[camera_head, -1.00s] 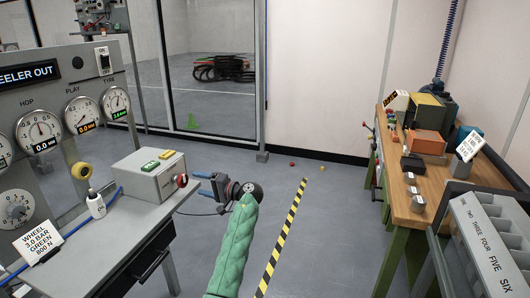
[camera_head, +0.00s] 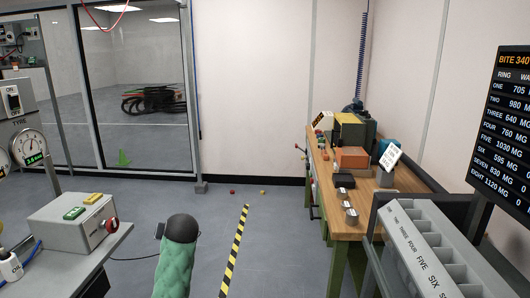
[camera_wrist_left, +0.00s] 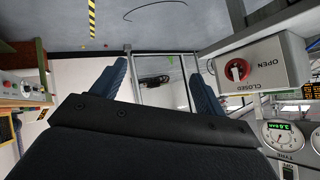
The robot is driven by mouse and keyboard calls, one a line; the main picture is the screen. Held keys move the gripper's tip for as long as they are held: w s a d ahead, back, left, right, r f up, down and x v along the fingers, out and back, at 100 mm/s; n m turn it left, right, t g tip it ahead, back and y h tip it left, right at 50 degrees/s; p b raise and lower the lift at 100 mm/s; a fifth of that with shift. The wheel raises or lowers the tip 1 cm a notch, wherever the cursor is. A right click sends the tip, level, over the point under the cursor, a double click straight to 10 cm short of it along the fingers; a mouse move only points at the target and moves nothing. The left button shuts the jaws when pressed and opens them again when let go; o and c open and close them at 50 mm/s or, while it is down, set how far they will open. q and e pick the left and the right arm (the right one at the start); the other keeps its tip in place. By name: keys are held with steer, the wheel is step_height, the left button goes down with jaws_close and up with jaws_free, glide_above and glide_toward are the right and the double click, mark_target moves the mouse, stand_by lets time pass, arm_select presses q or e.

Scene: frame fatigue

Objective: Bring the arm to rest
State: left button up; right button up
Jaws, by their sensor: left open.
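My left arm, in a green quilted sleeve with a dark end, rises from the bottom of the head view. Its gripper is mostly hidden there behind the arm. In the left wrist view the left gripper (camera_wrist_left: 158,70) shows two blue fingers spread wide apart with nothing between them. No object touches the fingers. My right gripper is in neither view.
A grey box with a red knob (camera_head: 110,226) sits on the bench at left, close to my left arm; the knob also shows in the wrist view (camera_wrist_left: 237,70). A wooden workbench (camera_head: 345,222) and a sorting rack (camera_head: 425,245) stand at right. Striped tape (camera_head: 236,250) crosses open floor.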

arm_select(q)
steer(key=s+d+f+m+h, duration=0.15)
steer(key=s+d+f, duration=0.25)
steer(key=s, duration=0.4)
steer(key=s+d+f+m+g+h+p, duration=0.1)
steer(key=s+d+f+h, duration=0.2)
steer(key=s+d, duration=0.3)
steer(key=s+d+f+m+h, duration=0.1)
steer(key=s+d+f+h, duration=0.25)
steer(key=s, duration=0.55)
steer(key=s+f+g, duration=0.1)
steer(key=s+f, duration=0.4)
steer(key=s, duration=0.3)
steer(key=s+d+f+g, duration=0.1)
steer(key=s+f+g, duration=0.1)
steer(key=s+f, duration=0.3)
steer(key=s+d+f+g+p, duration=0.1)
steer(key=s+f, duration=0.4)
steer(key=s, duration=0.8)
steer(key=shift+s+g, duration=0.15)
steer(key=shift+g, duration=0.45)
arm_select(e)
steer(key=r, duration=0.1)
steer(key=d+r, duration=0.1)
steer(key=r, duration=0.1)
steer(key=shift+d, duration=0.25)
